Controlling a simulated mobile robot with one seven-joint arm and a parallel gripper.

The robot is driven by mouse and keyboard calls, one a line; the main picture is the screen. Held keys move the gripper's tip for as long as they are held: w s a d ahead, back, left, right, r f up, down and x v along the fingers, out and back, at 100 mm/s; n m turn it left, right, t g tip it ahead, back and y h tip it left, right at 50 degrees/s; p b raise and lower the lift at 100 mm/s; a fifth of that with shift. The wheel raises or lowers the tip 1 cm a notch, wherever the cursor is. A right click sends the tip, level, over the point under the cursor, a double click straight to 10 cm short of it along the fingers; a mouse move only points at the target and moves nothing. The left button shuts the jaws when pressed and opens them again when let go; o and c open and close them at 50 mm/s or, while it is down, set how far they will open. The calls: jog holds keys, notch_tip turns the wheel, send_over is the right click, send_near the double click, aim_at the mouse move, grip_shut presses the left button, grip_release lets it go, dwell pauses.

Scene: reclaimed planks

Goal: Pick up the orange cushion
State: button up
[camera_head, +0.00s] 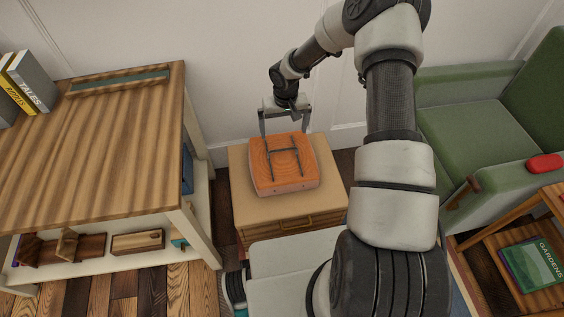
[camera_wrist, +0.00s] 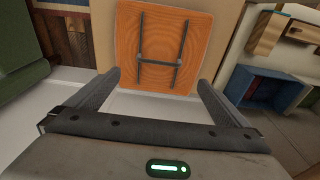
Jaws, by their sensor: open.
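The orange cushion (camera_head: 262,176) is a squarish block with wood-like grain and dark straps forming an H on its top. It lies on a small wooden cabinet (camera_head: 334,190) with a drawer. My gripper (camera_head: 285,132) is open at the cushion's far edge, by the wall, with its two fingers spread wide. In the wrist view the cushion (camera_wrist: 192,45) lies beyond the fingertips of my gripper (camera_wrist: 160,78), near the gap between them. Nothing is held. I cannot tell whether the fingers touch the cushion.
A striped wooden unit (camera_head: 110,130) with books (camera_head: 32,80) stands at left, close to the cabinet. A green armchair (camera_head: 475,130) with a red object (camera_head: 544,163) on its arm is at right. A side table holding a green book (camera_head: 532,266) is at lower right. The wall is close behind.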

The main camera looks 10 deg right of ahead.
jog(key=b, duration=0.2)
send_near(283, 150)
jog(key=f, duration=0.5)
jog(key=shift+w, duration=0.2)
jog(key=shift+w+f+b, duration=0.2)
jog(key=shift+f, duration=0.7)
jog(key=shift+w+f+b, duration=0.2)
jog(key=shift+f, duration=0.7)
jog(key=shift+w+f+b, duration=0.2)
jog(key=shift+f, duration=0.7)
